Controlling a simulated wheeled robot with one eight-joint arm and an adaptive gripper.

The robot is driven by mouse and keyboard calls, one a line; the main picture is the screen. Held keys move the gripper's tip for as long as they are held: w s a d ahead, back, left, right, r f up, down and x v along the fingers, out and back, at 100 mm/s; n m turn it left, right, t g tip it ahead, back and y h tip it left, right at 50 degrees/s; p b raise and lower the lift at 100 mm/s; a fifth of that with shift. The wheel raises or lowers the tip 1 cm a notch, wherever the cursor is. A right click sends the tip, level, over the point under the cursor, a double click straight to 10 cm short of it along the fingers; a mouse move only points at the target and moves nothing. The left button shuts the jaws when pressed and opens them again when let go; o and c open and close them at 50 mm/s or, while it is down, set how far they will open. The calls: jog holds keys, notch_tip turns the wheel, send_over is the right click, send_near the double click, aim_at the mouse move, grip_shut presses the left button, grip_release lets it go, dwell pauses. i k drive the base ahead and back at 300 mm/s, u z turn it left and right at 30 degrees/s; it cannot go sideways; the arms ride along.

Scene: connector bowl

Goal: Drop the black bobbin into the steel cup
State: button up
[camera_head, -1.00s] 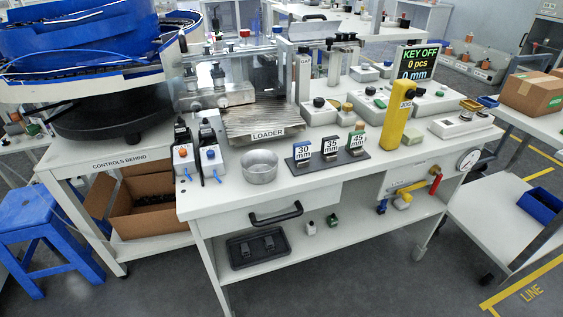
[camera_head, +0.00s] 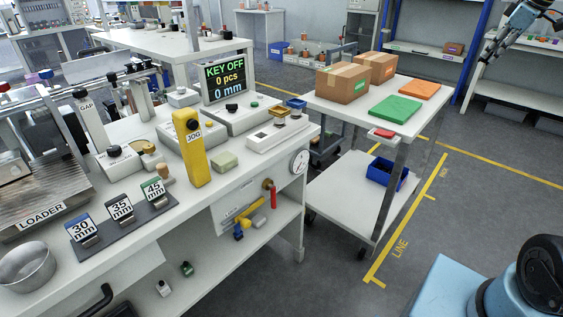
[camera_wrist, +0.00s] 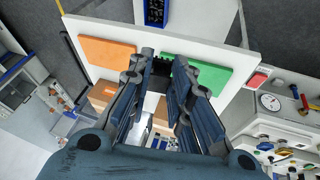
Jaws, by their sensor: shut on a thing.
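The steel cup (camera_head: 27,266) is at the lower left of the head view, on the near bench corner and partly cut off by the frame edge. My gripper (camera_head: 488,52) shows at the top right of the head view, raised and far from the cup. In the wrist view, the gripper's two fingers (camera_wrist: 164,62) are close together around a small dark piece (camera_wrist: 161,76). It looks like the black bobbin, but the fingers hide most of it. The cup cannot be made out in the wrist view.
A white cart (camera_head: 340,108) carries cardboard boxes (camera_head: 342,83), a green mat (camera_head: 395,110) and an orange mat (camera_head: 419,90). On the bench, a yellow JOG pendant (camera_head: 191,148) and a gauge block stand (camera_head: 122,218) are right of the cup. Open floor lies right of the cart.

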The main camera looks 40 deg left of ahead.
aim_at(37, 269)
jog(key=u, duration=0.15)
jog(key=i, duration=0.45)
jog(key=u, duration=4.05)
jog(key=i, duration=1)
jog(key=z, duration=0.05)
